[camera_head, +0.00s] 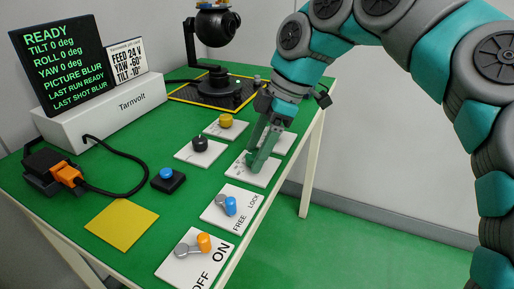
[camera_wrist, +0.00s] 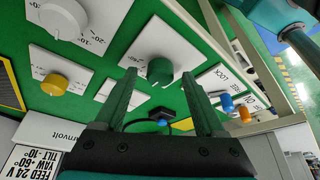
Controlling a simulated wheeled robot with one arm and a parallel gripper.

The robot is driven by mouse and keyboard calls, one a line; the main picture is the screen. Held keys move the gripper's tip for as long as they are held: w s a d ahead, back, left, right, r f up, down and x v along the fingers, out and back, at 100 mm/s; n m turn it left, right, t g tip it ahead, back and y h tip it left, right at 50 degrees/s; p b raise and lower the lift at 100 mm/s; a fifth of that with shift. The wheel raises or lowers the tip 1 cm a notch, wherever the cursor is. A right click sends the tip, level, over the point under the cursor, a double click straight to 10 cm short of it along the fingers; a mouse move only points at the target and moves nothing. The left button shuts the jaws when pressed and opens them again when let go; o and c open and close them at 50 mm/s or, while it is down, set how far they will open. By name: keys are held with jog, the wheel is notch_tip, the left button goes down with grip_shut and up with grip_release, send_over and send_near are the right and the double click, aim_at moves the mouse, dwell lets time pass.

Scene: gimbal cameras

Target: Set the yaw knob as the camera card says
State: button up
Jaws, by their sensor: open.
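The screen (camera_head: 64,66) reads READY, with tilt, roll and yaw at 0 deg. My gripper (camera_head: 261,157) is open over a green knob (camera_wrist: 160,71) on a white plate. In the wrist view that knob appears between my fingertips (camera_wrist: 158,78); contact cannot be told. Yellow (camera_head: 226,120) and black (camera_head: 200,144) knobs stand left of my gripper in the head view. A white knob (camera_wrist: 62,18) shows in the wrist view. I cannot read which knob is yaw.
A blue FREE/LOCK lever (camera_head: 230,206) and an orange ON/OFF lever (camera_head: 204,243) stand along the near edge. The gimbal camera (camera_head: 212,25) is at the back. A blue button (camera_head: 167,173), orange plug (camera_head: 68,174) and yellow pad (camera_head: 121,226) lie left on the green table.

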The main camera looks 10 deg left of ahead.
jog(key=shift+c, duration=0.4)
grip_shut()
